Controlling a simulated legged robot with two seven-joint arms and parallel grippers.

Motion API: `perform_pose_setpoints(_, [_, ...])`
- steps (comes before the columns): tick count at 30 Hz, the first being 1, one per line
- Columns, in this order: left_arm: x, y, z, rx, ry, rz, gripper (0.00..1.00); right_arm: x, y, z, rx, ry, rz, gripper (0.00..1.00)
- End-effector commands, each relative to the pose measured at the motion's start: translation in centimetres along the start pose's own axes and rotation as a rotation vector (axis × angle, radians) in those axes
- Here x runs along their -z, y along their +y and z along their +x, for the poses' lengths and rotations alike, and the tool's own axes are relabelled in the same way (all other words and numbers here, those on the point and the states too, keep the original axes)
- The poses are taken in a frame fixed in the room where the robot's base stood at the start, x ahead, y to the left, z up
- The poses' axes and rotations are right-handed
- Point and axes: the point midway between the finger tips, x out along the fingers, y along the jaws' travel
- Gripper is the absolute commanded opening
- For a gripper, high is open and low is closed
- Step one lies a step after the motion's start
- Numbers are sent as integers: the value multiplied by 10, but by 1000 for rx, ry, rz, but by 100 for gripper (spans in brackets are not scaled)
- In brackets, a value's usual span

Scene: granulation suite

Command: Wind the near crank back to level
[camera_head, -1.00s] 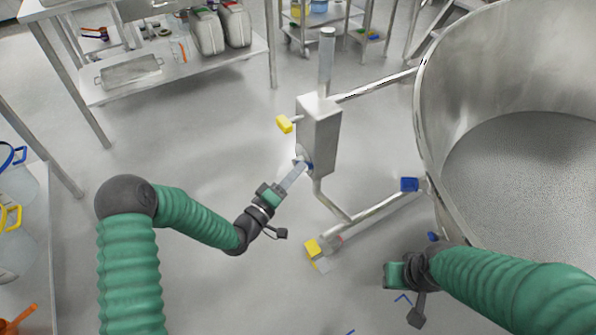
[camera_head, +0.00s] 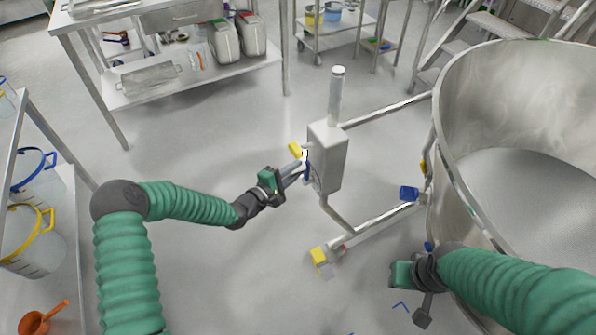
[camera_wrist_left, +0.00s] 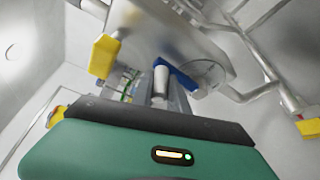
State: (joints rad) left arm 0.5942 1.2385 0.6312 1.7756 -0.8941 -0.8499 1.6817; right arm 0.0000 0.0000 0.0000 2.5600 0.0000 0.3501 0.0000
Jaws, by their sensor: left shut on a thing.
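The near crank is on the side of a grey metal gearbox (camera_head: 328,160) on the frame of the large steel bowl. Its blue arm (camera_head: 307,168) stands roughly upright in the head view, and the blue arm (camera_wrist_left: 180,76) slants in the left wrist view. My left gripper (camera_head: 301,166) is shut on the crank's pale handle (camera_wrist_left: 160,80), at the gearbox's left side. The fingers partly hide the handle. My right gripper (camera_head: 399,275) hangs low before the bowl, away from the crank. Its fingers cannot be made out.
A yellow knob (camera_head: 295,149) sticks out left of the gearbox. A yellow pedal-like piece (camera_head: 319,257) and a blue one (camera_head: 409,193) are on the lower frame. The steel bowl (camera_head: 480,150) fills the right. Shelves stand left and behind. The floor between is clear.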

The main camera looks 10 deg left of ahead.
Motion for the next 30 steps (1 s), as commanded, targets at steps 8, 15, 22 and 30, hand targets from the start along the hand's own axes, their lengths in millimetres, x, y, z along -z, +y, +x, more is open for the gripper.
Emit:
perform_pose_setpoints(8, [9,2,2,2,4,3,0,1,0,-3,0,0,0,36])
perform_pose_setpoints(15, [10,2,2,1,5,5,0,1,0,-3,0,0,0,36])
perform_pose_setpoints(22, [10,2,2,2,5,5,0,1,0,-3,0,0,0,36])
perform_pose_setpoints(30, [8,2,2,1,1,5,42,1,0,-3,0,0,0,36])
